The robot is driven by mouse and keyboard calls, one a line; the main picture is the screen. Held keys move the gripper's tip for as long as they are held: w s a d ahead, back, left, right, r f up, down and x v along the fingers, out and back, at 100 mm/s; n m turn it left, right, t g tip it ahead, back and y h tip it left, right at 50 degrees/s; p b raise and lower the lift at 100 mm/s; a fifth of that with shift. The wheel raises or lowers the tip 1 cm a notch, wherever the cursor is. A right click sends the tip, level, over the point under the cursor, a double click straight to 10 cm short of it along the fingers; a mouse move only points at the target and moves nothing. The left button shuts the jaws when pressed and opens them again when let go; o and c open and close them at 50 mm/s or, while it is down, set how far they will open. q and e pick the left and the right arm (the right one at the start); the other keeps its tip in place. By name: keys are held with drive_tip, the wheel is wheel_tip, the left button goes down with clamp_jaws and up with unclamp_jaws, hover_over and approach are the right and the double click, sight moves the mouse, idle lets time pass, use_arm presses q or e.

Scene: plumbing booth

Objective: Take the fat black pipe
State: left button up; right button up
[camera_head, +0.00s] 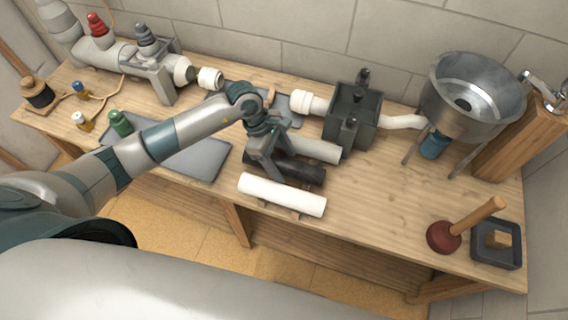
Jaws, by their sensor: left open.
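The fat black pipe (305,171) lies on the wooden workbench, between a white pipe (281,196) in front and a grey pipe (318,150) behind. My left gripper (269,168) is open and points down over the left part of the black pipe. Its fingers hide part of that pipe and the left end of the grey one. I cannot tell whether the fingers touch the black pipe. My right gripper is not in view.
A grey mat (190,155) lies under my left arm. A dark pipe box (352,112) and a metal sink (472,95) stand behind and right. A plunger (446,236) and dark tray (497,262) are at front right. Bench between pipes and plunger is clear.

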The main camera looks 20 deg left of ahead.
sight(287, 161)
use_arm(q)
drive_tip(key=c, duration=1.2)
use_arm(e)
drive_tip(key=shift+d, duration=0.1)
use_arm(q)
drive_tip(key=shift+r, duration=0.15)
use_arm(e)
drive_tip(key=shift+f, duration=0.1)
